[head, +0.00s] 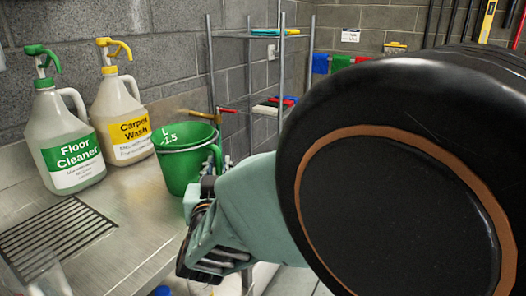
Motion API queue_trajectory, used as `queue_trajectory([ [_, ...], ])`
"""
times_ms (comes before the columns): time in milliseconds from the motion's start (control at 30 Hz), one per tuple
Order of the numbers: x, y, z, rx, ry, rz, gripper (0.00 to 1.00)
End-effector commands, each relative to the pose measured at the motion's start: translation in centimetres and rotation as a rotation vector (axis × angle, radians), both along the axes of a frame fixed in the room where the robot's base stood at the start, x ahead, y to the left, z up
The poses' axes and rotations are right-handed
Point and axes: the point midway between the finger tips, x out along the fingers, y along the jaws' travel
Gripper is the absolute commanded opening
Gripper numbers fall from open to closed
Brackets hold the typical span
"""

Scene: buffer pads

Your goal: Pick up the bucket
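The green bucket (178,162) stands upright on the metal counter near its right end, with "L 1.5" marked inside its rim. My gripper (196,238) is in front of the bucket and lower in the picture, by the counter's front edge. The wrist and arm hide much of it, so its fingers are unclear. The gripper and arm overlap the bucket's lower right side in the picture; I cannot tell whether they touch it.
A floor cleaner jug (67,150) and a carpet wash jug (122,120) stand left of the bucket. A drain grate (55,232) lies in the metal counter (125,215). A wire shelf (212,75) stands behind. My arm blocks the right side.

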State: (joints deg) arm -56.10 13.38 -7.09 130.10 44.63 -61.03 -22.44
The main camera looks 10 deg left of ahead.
Motion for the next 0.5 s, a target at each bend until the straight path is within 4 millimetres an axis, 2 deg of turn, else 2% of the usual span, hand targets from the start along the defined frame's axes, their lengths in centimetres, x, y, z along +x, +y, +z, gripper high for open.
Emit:
queue_trajectory([
  [100,0.63,0.11,-0.04,0.000,0.001,0.000,0.20],
  [300,0.63,0.11,0.01,0.000,0.001,0.000,0.19],
  [467,0.61,0.12,0.02,0.000,0.001,0.000,0.01],
  [500,0.61,0.12,0.02,0.000,0.000,0.000,0.00],
])
